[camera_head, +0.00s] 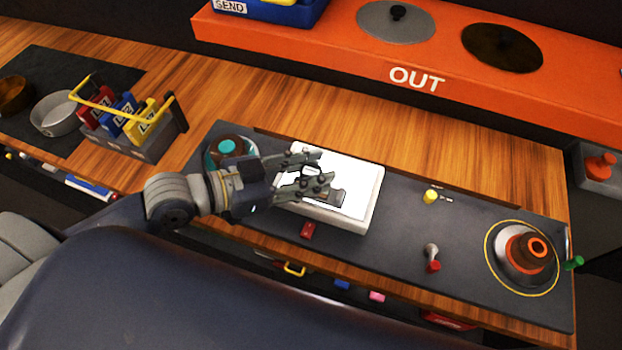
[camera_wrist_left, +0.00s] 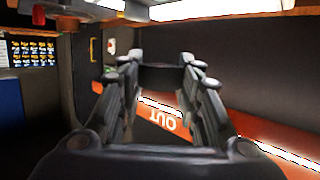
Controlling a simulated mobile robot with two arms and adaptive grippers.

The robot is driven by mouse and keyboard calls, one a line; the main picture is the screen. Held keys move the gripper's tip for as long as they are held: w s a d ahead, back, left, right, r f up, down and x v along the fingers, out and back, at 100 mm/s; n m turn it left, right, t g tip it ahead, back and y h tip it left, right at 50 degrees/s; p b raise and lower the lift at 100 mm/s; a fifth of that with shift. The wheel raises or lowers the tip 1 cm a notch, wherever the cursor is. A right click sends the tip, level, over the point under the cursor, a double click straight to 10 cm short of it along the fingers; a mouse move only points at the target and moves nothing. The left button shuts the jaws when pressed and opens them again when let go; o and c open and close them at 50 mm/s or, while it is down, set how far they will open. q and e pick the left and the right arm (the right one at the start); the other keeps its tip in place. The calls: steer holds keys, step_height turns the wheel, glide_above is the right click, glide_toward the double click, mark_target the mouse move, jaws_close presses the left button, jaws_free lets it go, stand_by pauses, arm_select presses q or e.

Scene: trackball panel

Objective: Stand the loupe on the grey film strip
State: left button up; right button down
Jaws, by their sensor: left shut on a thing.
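My left gripper (camera_head: 322,171) reaches in from the left over a white lit panel (camera_head: 362,188). It is shut on a dark thing, likely the loupe (camera_wrist_left: 163,78), which spans between the fingertips in the left wrist view. In the head view the fingers hide most of it. A small grey patch, likely the grey film strip (camera_head: 337,197), lies on the lit panel beside the lower finger and is partly hidden. I cannot tell how high the held thing is above the panel. My right gripper is not in view.
The dark control panel (camera_head: 392,220) carries a teal-and-brown round piece (camera_head: 228,146), a yellow knob (camera_head: 430,196), a red-tipped lever (camera_head: 432,258) and a large orange-topped knob (camera_head: 527,250). A rack of cartridges (camera_head: 125,120) stands left. An orange OUT shelf (camera_head: 330,42) runs behind.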

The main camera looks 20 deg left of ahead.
arm_select(q)
steer(key=shift+w+a+r, duration=0.1)
steer(key=shift+w+a, duration=0.1)
steer(key=shift+w, duration=0.45)
step_height(320, 180, down, 4)
steer(key=shift+r, duration=0.25)
steer(key=shift+f, duration=0.2)
steer(key=o, duration=1.1)
steer(key=shift+c, duration=0.2)
steer(key=shift+r, duration=0.15)
